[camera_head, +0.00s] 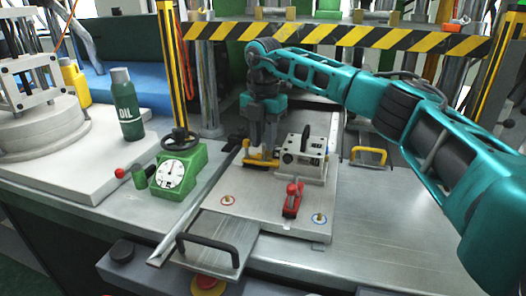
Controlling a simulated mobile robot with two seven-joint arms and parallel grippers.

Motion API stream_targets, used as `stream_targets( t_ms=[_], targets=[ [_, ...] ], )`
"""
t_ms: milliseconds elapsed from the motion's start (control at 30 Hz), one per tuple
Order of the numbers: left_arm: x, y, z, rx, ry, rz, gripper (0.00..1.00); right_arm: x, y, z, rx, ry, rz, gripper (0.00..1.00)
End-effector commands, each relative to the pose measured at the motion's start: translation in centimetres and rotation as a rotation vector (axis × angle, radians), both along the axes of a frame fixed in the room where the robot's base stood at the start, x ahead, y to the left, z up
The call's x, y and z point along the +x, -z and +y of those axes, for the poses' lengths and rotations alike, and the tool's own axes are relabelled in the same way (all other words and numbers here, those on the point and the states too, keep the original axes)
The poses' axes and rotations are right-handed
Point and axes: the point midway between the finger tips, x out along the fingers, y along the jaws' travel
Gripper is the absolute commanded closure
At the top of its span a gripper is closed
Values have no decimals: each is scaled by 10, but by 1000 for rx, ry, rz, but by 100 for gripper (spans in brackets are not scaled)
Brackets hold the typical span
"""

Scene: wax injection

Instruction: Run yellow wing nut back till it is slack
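A yellow part (261,162) with a dark underside lies at the left of the metal plate (262,210), and it looks like the yellow wing nut. Its exact shape is partly hidden by my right gripper (264,146). My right arm reaches in from the right, and its gripper points down with the fingertips right at the yellow part. I cannot tell whether the fingers touch it or how far apart they are. My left gripper is not in view.
A white block (300,158) stands close right of the gripper. A red toggle clamp (292,199) is in front. A green dial gauge (180,170) and oil bottle (126,105) stand left. A striped bar (330,37) crosses behind. A yellow handle (370,154) is right.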

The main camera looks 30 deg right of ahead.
Motion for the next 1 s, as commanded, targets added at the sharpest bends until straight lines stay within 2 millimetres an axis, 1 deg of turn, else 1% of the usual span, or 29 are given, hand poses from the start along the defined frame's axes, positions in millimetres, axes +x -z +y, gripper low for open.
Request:
stream_targets(
  t_ms=[33, 200, 333, 567, 867, 1000],
  targets=[
    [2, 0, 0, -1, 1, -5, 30, -1, 10, 0, -1, 0, 2, 72],
    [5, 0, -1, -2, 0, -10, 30, 0, 26, 0, 0, 0, 1, 72],
    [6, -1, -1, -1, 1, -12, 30, 0, 30, 0, 0, 0, 0, 72],
    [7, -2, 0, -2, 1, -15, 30, 0, 31, 0, 0, 0, -1, 72],
    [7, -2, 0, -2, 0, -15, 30, 0, 30, 0, 0, 0, 0, 100],
    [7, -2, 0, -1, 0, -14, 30, 0, 30, 0, 0, 0, 0, 100]
  ],
)
